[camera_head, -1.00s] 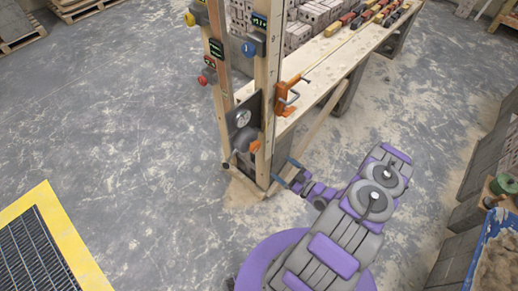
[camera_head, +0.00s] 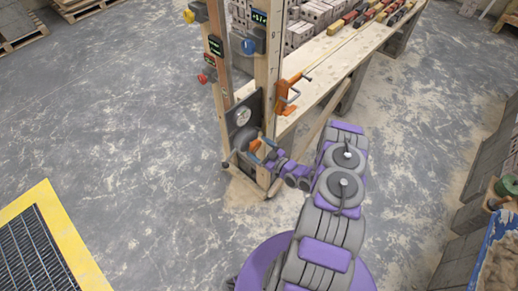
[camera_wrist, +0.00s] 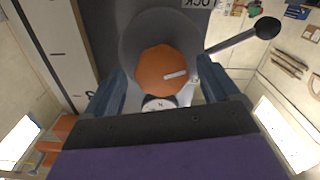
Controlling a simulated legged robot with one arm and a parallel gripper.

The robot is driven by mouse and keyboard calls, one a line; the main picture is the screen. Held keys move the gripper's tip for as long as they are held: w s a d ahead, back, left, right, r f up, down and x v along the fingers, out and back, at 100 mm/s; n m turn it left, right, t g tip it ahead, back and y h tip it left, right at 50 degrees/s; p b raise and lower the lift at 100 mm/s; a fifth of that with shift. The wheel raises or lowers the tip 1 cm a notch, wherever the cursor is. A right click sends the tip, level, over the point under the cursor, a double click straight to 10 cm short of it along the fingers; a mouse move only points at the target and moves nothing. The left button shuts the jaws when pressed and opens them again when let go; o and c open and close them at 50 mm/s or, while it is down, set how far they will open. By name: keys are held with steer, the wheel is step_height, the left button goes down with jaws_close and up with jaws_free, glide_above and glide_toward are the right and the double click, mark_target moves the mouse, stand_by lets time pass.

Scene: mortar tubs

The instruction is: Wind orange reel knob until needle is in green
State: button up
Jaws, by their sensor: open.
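The orange reel knob (camera_wrist: 166,68) is a faceted knob with a pale mark, on a round dark grey reel (camera_wrist: 130,40) in the wrist view. In the head view the knob (camera_head: 255,146) shows small near the foot of the wooden frame, below a round white dial (camera_head: 243,117) on a dark panel. Part of a white dial (camera_wrist: 158,103) also shows just below the knob in the wrist view; I cannot read a needle or a green zone. My gripper (camera_wrist: 168,88) is open, its two blue-grey fingers on either side of the knob's lower part, with no clear contact.
A lever with a black ball end (camera_wrist: 266,28) reaches out right of the reel. An orange clamp (camera_head: 287,95) grips the bench (camera_head: 325,70) edge. Blue, red and yellow buttons sit higher on the wooden posts. Open floor (camera_head: 120,130) lies to the left.

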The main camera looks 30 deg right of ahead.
steer(key=shift+w, duration=0.1)
steer(key=shift+a, duration=0.25)
steer(key=c, duration=0.4)
steer(key=shift+d, duration=0.15)
steer(key=c, duration=0.7)
steer(key=shift+o, duration=0.2)
steer(key=shift+m, duration=2.5)
steer(key=o, duration=1.1)
steer(key=shift+d, duration=0.1)
steer(key=shift+c, duration=0.2)
steer(key=p+v, duration=0.1)
steer(key=v, duration=1.6)
steer(key=shift+p, duration=0.35)
